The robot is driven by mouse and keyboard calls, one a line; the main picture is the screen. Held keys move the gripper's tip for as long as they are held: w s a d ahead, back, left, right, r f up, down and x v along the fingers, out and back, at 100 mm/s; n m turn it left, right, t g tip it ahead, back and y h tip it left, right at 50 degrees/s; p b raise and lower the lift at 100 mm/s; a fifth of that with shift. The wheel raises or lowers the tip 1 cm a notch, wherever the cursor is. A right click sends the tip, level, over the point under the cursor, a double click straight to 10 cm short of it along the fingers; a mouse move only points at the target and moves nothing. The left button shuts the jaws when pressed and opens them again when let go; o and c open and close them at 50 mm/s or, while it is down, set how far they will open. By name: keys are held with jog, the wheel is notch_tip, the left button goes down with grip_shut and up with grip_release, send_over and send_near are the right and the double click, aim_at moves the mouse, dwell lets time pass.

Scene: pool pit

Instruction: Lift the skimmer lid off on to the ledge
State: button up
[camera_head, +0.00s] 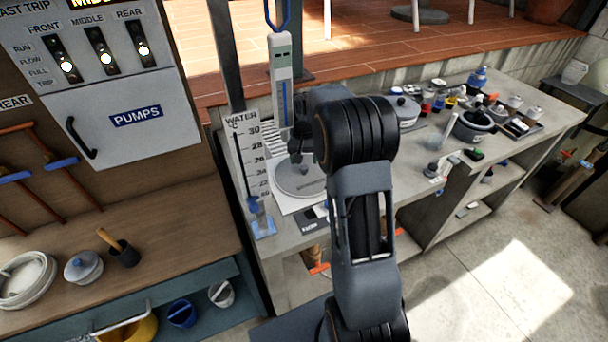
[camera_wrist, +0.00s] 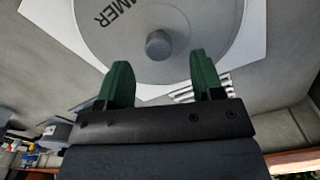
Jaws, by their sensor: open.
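The skimmer lid (camera_wrist: 190,35) is a round grey disc with dark lettering ending in "MMER" and a round grey knob (camera_wrist: 158,45) at its middle. It lies on a white square plate (camera_wrist: 255,30) on the grey ledge. In the head view the lid (camera_head: 290,178) is partly hidden behind my arm. My gripper (camera_wrist: 157,82) is open, with two green fingers apart and nothing between them. In the wrist view the knob shows just beyond the fingertips, between their lines. In the head view my gripper (camera_head: 300,150) is over the lid, small and partly hidden.
A water thermometer board (camera_head: 250,175) stands left of the lid. A tall white gauge (camera_head: 282,85) stands behind it. To the right the ledge (camera_head: 415,165) holds a lidded pot (camera_head: 403,112), a grey bowl (camera_head: 474,125) and several small jars. Some bare ledge lies right of the lid.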

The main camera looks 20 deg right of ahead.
aim_at(304, 166)
jog(key=shift+f+p, duration=0.3)
jog(key=shift+f, duration=2)
jog(key=c, duration=1.1)
jog(key=shift+r, duration=0.1)
notch_tip(304, 166, up, 10)
jog(key=shift+f+b, duration=0.1)
jog(key=shift+b, duration=0.25)
